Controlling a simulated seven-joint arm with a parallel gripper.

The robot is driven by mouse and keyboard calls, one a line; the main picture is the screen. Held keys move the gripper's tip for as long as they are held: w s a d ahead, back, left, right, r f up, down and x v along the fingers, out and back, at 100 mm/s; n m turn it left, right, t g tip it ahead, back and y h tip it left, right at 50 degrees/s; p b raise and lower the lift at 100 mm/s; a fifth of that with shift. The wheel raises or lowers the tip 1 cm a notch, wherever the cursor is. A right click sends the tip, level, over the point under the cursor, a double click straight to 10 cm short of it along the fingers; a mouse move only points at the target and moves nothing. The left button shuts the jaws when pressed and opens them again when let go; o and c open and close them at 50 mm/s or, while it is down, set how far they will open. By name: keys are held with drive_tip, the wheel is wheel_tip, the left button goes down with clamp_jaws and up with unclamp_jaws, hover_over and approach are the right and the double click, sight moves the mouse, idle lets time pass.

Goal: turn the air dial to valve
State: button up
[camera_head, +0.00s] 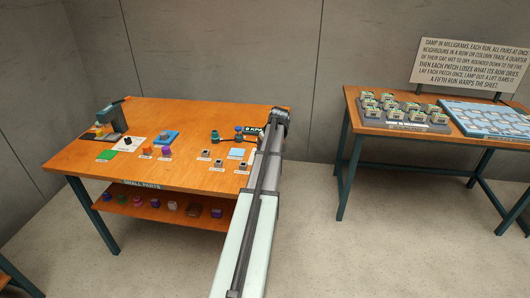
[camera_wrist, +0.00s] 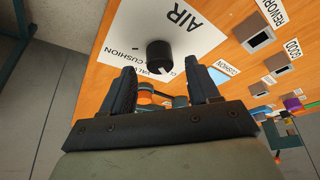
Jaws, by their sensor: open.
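In the wrist view the air dial is a black round knob (camera_wrist: 160,53) on a white plate (camera_wrist: 205,45) marked AIR. CUSHION is printed beside the knob, and the VALVE label is partly covered by a finger. A small pale mark shows on the knob's near edge; I cannot tell which label it points to. My gripper (camera_wrist: 160,72) is open, its fingers either side of the knob in the picture, with no contact visible. In the head view my gripper (camera_head: 280,114) is over the table's right end, and my arm hides most of the dial.
The orange table (camera_head: 75,155) carries a pale blue cushion pad (camera_head: 236,153), small labelled blocks (camera_head: 218,164), a press-like device (camera_head: 113,120) and a 0 KPA sign (camera_head: 253,130). Small parts fill the shelf below (camera_head: 170,209). A second table (camera_head: 440,130) stands right, across clear floor.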

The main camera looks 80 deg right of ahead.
drive_tip(key=shift+x, duration=1.4)
drive_tip(key=c, duration=1)
drive_tip(key=shift+c, duration=0.2)
drive_tip(key=shift+m, duration=0.4)
drive_tip(key=m+g, duration=0.1)
drive_tip(key=m, duration=0.1)
drive_tip(key=m+h, duration=0.1)
drive_tip(key=m, duration=0.1)
drive_tip(key=shift+w+a+m+g, duration=0.15)
drive_tip(key=shift+m+g, duration=0.15)
drive_tip(key=shift+g, duration=0.1)
drive_tip(key=m+g, duration=0.1)
drive_tip(key=m, duration=0.2)
drive_tip(key=m+g, duration=0.1)
drive_tip(key=m, duration=0.2)
drive_tip(key=shift+w, duration=0.15)
drive_tip(key=shift+m+g, duration=0.3)
